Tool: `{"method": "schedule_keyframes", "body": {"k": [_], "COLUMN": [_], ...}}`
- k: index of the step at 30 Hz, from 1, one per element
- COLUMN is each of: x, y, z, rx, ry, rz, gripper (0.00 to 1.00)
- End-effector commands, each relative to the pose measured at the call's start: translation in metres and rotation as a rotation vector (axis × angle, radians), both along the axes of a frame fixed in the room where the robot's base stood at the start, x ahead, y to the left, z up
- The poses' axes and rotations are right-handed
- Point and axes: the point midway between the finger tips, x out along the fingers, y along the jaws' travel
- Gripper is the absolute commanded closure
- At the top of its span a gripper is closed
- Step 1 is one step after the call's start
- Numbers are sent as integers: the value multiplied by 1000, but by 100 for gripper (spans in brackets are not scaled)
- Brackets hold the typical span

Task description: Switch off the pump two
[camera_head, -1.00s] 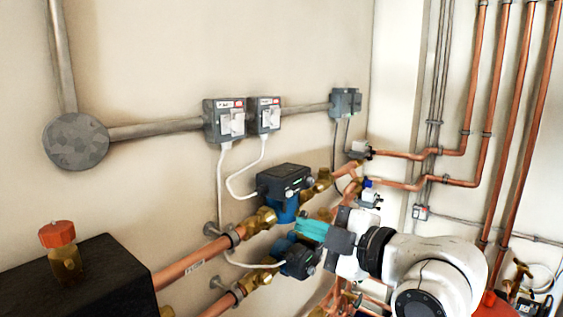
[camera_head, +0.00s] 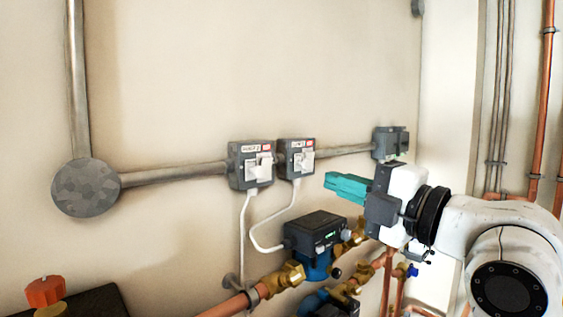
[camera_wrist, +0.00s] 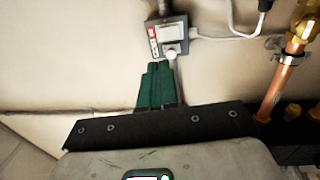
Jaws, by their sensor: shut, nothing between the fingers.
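Two grey switch boxes hang side by side on the wall, the left switch box (camera_head: 250,176) and the right switch box (camera_head: 297,171). Each has a white rocker and a small label with a red patch, whose text is too small to read surely. My gripper (camera_head: 328,182), with teal fingers, is shut and empty, to the right of and slightly lower than the right box in the head view. In the wrist view my gripper (camera_wrist: 158,67) points at one switch box (camera_wrist: 154,22), apparently the right one. I cannot tell whether the fingertips touch it.
A black-headed blue pump (camera_head: 315,229) sits below the boxes, with another pump (camera_head: 330,306) lower down. White cables, copper pipes and brass valves (camera_head: 284,275) run there. A third grey box (camera_head: 391,142) is behind my wrist. The wall above is clear.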

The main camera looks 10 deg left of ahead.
Motion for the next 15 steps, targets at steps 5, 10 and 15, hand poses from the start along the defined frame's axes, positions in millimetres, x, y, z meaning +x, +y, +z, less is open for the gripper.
{"method": "schedule_keyframes", "body": {"k": [5,10,15], "x": [16,37,57], "y": [23,50,75], "z": [7,11,15], "rx": [-2,-1,-1], "ry": [2,3,3], "rz": [3,3,3], "gripper": [100,100,100]}}
